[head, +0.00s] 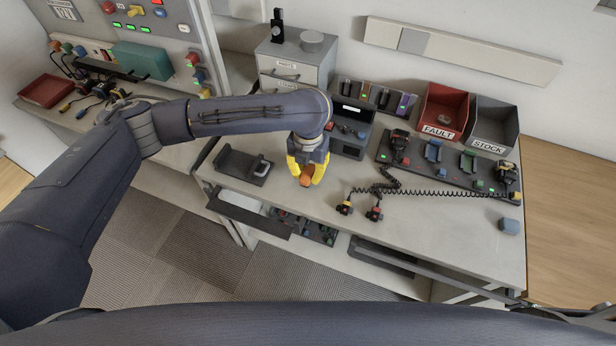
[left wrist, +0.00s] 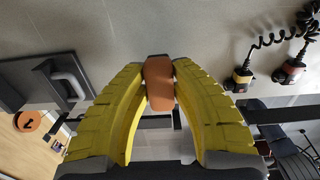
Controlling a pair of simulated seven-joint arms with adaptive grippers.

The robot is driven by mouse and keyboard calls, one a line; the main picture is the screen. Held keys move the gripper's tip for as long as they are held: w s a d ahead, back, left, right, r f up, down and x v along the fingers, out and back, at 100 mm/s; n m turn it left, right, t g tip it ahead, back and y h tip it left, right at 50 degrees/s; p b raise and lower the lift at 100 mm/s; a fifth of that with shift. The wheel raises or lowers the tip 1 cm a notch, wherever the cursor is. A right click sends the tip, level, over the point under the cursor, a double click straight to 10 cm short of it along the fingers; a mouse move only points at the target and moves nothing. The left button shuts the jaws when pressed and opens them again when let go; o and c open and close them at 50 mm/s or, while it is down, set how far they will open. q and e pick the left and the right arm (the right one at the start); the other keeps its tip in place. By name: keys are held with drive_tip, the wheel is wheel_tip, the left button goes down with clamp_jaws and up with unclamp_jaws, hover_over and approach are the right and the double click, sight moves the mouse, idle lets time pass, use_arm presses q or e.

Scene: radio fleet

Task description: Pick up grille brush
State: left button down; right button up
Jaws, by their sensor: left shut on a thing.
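The grille brush appears to be the small orange-brown block (head: 305,182) at the front of the workbench. In the left wrist view the block (left wrist: 159,84) sits between the yellow fingertips, with a dark strip at its far end. My left gripper (head: 306,174) points down over the bench and is shut on this block, with a fingertip on each side. I cannot tell whether the block still touches the bench top. My right gripper is not seen in either view.
A black cradle (head: 243,166) stands left of the gripper. Two handheld microphones (head: 374,214) with coiled cords lie to the right. Behind are a radio rack (head: 440,165), a red FAULT bin (head: 442,108) and a grey STOCK bin (head: 492,122). An open drawer (head: 318,231) juts out in front.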

sight(309, 170)
use_arm(q)
wheel_tip(309, 170, up, 17)
drive_tip(key=shift+f, duration=0.15)
idle(0.5)
drive_tip(key=c, duration=1.8)
unclamp_jaws()
clamp_jaws()
drive_tip(key=shift+w, duration=0.1)
